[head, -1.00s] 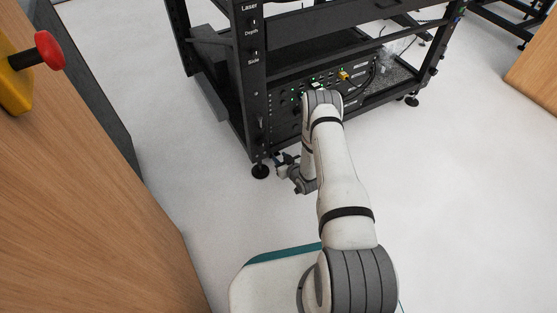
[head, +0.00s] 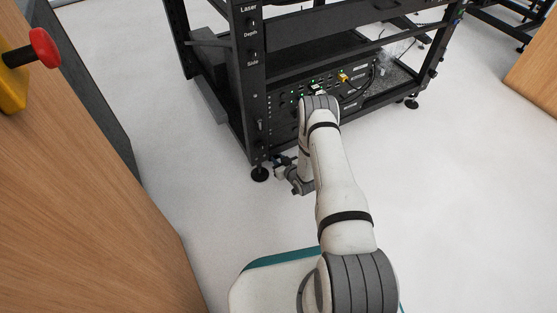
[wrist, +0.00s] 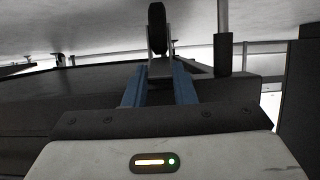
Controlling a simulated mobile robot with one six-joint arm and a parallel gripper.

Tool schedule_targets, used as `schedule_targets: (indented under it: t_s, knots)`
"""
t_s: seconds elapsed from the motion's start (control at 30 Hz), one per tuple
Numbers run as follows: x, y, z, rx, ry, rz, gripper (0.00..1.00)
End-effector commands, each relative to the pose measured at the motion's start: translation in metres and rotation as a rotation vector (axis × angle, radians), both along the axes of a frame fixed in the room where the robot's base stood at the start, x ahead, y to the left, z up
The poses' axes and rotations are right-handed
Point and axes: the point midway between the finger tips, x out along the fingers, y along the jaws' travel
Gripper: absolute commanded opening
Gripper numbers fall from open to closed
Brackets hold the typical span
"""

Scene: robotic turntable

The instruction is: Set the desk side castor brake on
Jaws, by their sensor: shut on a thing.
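In the wrist view a castor with a dark wheel (wrist: 157,28) hangs in a light metal fork. A pale grey tab, which looks like its brake lever (wrist: 160,68), sits at the base of the fork. My gripper (wrist: 159,74) has its two blue fingers on either side of this tab and is shut on it. In the head view my gripper (head: 282,163) is low at the near corner of the black frame (head: 252,110), just right of a round black foot (head: 260,174). The castor is hard to make out there, and the lever's set position cannot be told.
A wooden desk (head: 90,200) with a red knob (head: 45,48) stands at the left. The frame holds electronics with cables (head: 345,78) above my wrist. A dark post (wrist: 224,50) stands close right of the castor. The pale floor (head: 450,200) is clear at the right.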

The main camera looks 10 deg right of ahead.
Motion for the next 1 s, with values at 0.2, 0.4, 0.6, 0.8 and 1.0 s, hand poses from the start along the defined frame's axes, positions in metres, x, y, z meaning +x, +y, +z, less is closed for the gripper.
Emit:
schedule_targets:
  t_s: [0.2, 0.4, 0.6, 0.8, 1.0]
  knots:
    - [-0.003, -0.001, -0.012, 0.041, -0.125, -0.001, 0.01]
    - [-0.003, -0.001, -0.016, 0.065, -0.204, -0.001, 0.01]
    - [-0.002, -0.001, -0.016, 0.068, -0.212, -0.001, 0.01]
    - [-0.003, -0.001, -0.016, 0.068, -0.211, 0.0, 0.3]
    - [-0.003, 0.0, -0.016, 0.068, -0.211, 0.001, 0.33]
